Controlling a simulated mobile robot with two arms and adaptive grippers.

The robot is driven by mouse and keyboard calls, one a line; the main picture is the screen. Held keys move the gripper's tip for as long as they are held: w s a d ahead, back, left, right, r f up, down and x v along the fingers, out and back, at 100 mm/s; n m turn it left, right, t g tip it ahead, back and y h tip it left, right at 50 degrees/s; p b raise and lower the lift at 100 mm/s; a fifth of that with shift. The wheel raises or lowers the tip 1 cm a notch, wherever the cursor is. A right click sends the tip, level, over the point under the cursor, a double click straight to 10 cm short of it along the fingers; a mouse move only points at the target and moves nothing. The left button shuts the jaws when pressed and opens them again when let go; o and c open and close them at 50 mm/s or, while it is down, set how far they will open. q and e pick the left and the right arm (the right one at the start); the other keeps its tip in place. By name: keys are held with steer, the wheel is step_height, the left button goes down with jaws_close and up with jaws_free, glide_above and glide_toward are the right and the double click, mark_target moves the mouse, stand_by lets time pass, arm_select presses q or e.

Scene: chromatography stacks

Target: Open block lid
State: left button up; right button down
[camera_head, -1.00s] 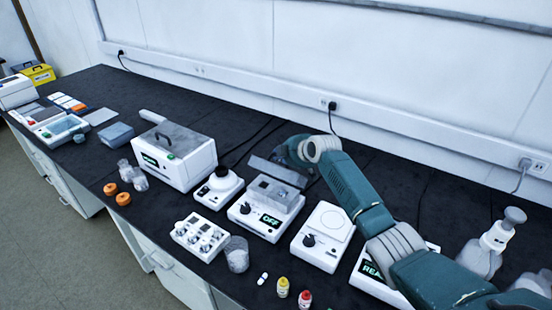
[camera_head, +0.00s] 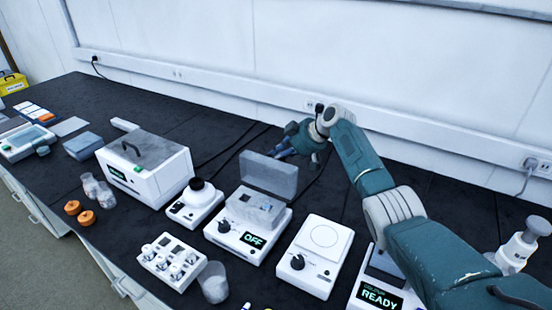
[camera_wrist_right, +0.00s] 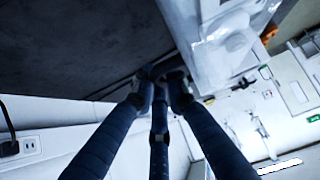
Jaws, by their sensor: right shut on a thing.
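The block heater (camera_head: 232,240) is a white box with a dark knob and an "OFF" display, near the middle of the bench in the head view. Its grey see-through lid (camera_head: 268,172) stands raised, about upright, along the back edge, and the block (camera_head: 257,208) below is uncovered. My right gripper (camera_head: 279,153) is at the lid's top edge, reaching in from behind and right. It is shut on the lid; the exact contact is hard to see. In the right wrist view the dark fingers (camera_wrist_right: 160,76) come together. My left gripper is out of view.
A white box with a handled lid (camera_head: 145,165) and a small device with a black top (camera_head: 196,203) stand left of the heater. A round-plate device (camera_head: 314,258) stands to its right. Tubes (camera_head: 168,255) and a clear beaker (camera_head: 213,283) are in front. Bench behind is mostly clear.

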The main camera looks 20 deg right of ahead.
steer(key=shift+w+d+f, duration=0.15)
steer(key=shift+d+f, duration=0.1)
steer(key=shift+f, duration=0.15)
steer(key=c, duration=2)
jaws_free()
steer(key=shift+r, duration=0.15)
steer(key=v, duration=1.1)
steer(key=shift+s+d+r, duration=0.2)
steer(key=shift+s+d, duration=0.05)
steer(key=shift+s, duration=0.05)
